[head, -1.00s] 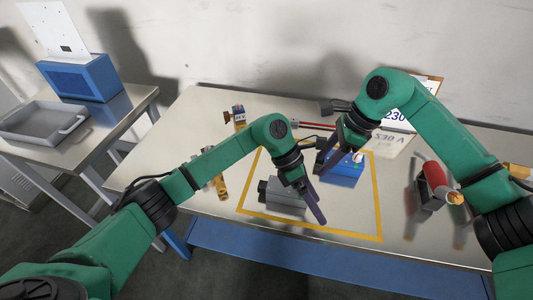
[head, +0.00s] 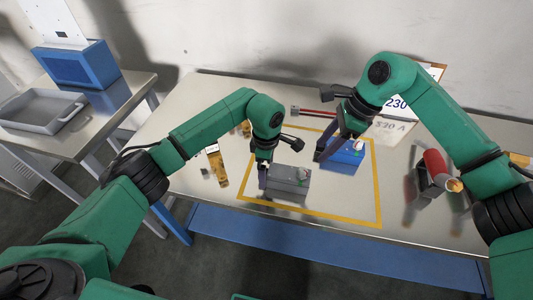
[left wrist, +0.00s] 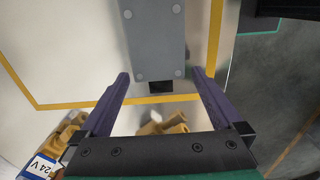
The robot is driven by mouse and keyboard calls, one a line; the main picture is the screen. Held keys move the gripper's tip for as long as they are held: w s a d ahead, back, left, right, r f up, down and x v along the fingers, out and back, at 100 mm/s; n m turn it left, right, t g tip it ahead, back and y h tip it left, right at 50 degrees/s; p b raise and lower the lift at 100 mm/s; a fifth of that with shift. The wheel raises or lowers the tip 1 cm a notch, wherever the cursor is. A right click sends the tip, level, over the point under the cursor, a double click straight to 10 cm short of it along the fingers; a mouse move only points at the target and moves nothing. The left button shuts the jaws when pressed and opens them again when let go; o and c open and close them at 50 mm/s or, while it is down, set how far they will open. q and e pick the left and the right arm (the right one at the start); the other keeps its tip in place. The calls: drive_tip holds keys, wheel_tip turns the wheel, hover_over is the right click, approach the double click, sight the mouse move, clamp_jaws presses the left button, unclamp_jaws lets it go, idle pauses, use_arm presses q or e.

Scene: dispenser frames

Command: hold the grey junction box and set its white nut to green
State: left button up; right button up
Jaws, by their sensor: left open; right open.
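The grey junction box (head: 289,181) lies inside the yellow outline on the table. In the left wrist view its flat lid (left wrist: 155,42) has a screw at each corner, and a short black stub (left wrist: 160,87) sticks out of its near end. My left gripper (head: 264,170) is at the box's left end in the head view. In the left wrist view its fingers (left wrist: 161,77) are apart around the stub, with no clear contact. My right gripper (head: 333,146) is open beside a blue box (head: 343,161). I cannot make out a white nut on the grey box.
The blue box carries a small white round part (head: 359,147). Yellow-brown parts (head: 216,166) lie left of the outline. A red cylinder in a dark holder (head: 436,168) stands at the right. A grey tray (head: 42,108) sits on the side table. The outline's front area is clear.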

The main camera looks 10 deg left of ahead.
use_arm(q)
drive_tip(key=shift+f, duration=1.35)
clamp_jaws()
